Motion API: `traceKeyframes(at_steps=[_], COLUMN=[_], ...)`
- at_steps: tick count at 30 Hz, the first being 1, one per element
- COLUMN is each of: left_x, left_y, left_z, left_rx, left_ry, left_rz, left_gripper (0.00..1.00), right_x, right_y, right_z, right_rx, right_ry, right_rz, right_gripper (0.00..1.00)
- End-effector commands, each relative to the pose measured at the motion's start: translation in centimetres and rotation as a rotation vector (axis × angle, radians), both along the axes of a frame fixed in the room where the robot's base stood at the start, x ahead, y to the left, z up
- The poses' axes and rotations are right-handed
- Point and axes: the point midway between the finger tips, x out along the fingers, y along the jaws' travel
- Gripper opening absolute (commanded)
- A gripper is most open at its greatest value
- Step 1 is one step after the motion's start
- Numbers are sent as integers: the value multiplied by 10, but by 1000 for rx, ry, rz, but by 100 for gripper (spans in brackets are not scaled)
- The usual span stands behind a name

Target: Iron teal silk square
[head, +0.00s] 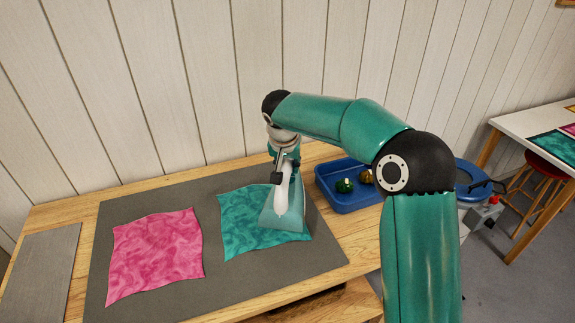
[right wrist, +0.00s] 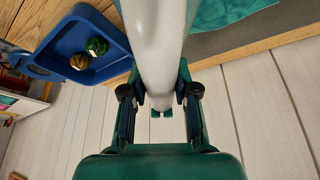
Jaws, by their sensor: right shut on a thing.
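The teal silk square (head: 237,235) lies on the dark grey mat (head: 215,288), its edges slightly wavy. A teal and white iron (head: 290,215) stands on its right part, its flat base down on or just over the cloth; I cannot tell contact exactly. My right gripper (head: 284,166) is shut on the iron's pale handle from above. In the right wrist view the handle (right wrist: 155,60) runs between the two fingers of the gripper (right wrist: 159,97), and a corner of the teal silk (right wrist: 220,10) shows at the top. My left gripper is out of view.
A pink silk square (head: 155,255) lies left on the mat. A grey board (head: 42,285) is at the table's left end. A blue tray (head: 352,206) with a green and a gold item stands right of the mat. A white-topped table (head: 520,122) and red stool (head: 551,166) are further right.

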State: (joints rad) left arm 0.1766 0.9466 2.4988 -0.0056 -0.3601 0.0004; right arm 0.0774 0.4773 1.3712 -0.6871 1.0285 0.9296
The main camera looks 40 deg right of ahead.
Motion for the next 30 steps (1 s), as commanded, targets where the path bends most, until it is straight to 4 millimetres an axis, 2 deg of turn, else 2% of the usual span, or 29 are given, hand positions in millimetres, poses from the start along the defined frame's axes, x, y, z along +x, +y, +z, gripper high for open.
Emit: traceKeyframes(at_steps=[11,30], left_x=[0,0], left_y=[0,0], left_z=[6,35], left_rx=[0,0], left_ry=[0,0], left_rz=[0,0], left_gripper=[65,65], right_x=[1,1], right_y=[-1,-1], right_z=[11,54], right_rx=[-1,-2], right_ry=[-10,-9], right_rz=[-1,-2], right_gripper=[0,0])
